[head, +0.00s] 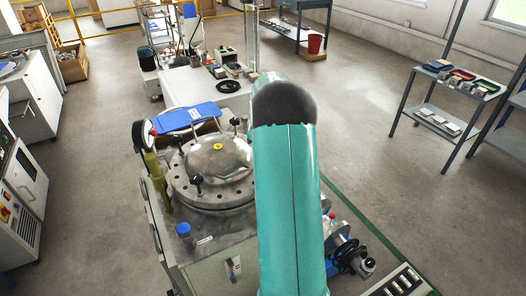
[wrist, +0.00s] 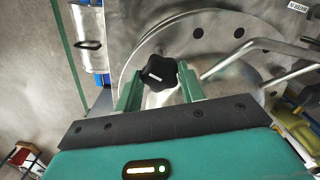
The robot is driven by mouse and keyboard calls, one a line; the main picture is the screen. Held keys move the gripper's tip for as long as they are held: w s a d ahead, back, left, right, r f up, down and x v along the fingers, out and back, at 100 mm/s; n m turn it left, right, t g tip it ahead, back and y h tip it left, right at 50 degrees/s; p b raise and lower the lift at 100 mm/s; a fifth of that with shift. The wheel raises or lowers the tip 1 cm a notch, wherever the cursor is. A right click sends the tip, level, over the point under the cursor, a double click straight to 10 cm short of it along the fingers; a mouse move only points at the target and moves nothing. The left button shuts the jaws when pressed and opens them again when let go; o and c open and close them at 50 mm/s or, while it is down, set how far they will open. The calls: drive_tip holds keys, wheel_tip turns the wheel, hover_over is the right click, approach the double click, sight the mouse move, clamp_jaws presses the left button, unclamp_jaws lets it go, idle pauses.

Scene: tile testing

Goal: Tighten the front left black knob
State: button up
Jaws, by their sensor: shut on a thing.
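In the wrist view, a black lobed knob (wrist: 159,73) with a pale mark on its top sits between the two green fingers of my gripper (wrist: 160,82), which is shut on it. The knob is beside the round metal flange (wrist: 215,42). In the head view, my teal arm hides my gripper and whatever it holds. The domed steel vessel lid (head: 217,157) shows left of my arm. Black knobs stand around it: one at the front (head: 197,181), one at the left (head: 177,140) and one at the back (head: 236,122). Which knob my gripper holds cannot be told.
A blue case (head: 186,117) lies behind. In the wrist view, bent metal rods (wrist: 265,50) pass close on the right.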

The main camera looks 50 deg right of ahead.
drive_tip(key=shift+r+m, duration=0.1)
drive_tip(key=shift+m, duration=2.1)
drive_tip(key=o, duration=1)
wheel_tip(320, 180, up, 14)
drive_tip(key=shift+f, duration=0.15)
